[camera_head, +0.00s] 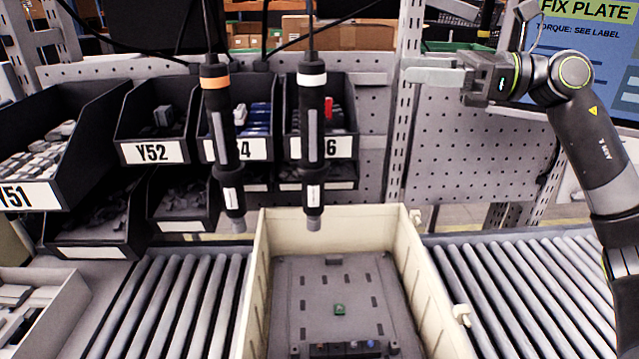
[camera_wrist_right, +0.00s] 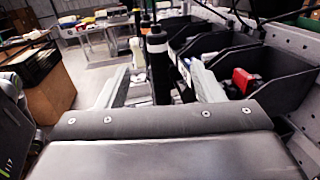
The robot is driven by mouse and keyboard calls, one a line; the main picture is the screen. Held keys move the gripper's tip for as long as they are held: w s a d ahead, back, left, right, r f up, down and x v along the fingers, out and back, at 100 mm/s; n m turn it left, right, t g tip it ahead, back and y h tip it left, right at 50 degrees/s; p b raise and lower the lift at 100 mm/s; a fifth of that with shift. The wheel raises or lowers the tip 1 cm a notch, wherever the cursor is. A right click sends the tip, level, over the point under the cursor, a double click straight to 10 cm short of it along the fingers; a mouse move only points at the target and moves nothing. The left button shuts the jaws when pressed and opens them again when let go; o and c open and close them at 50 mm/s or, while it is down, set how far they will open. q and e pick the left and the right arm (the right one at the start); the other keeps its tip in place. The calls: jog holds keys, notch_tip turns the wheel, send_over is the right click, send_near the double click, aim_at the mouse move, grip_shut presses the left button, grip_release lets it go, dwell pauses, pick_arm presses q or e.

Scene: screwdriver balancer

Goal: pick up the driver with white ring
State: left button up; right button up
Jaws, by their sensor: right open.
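The driver with the white ring (camera_head: 312,145) hangs upright from a cable in the middle of the head view, dark with a pale ring near its top. In the right wrist view the driver (camera_wrist_right: 158,70) shows ahead, in line with the space between my fingers. My right gripper (camera_head: 408,69) is open and empty, to the right of the driver and level with its upper end, with a clear gap between them. Its two fingers stand apart in the right wrist view (camera_wrist_right: 164,82). My left gripper is not in view.
A second driver with an orange ring (camera_head: 222,140) hangs to the left. Black parts bins (camera_head: 155,150) stand behind both drivers. Below are a cream tote (camera_head: 335,215) holding a grey plate, and a roller conveyor (camera_head: 530,290). A perforated panel (camera_head: 470,150) stands behind my right arm.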

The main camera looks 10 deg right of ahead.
aim_at(303, 86)
jog(key=f+p+x, duration=0.1)
jog(key=p+x, duration=0.1)
jog(key=x, duration=0.3)
jog(key=f+p+x, duration=0.1)
jog(key=p+x, duration=0.2)
jog(key=x, duration=0.3)
jog(key=f+p+x, duration=0.1)
jog(key=p+x, duration=0.1)
jog(key=x, duration=0.4)
jog(key=shift+s+a+p, duration=0.15)
jog(key=shift+s+p, duration=0.1)
jog(key=shift+p, duration=0.1)
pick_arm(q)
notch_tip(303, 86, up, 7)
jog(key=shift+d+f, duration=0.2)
pick_arm(e)
jog(key=shift+w+a+f, duration=0.1)
jog(key=shift+a, duration=0.15)
jog(key=shift+c, duration=0.7)
grip_shut()
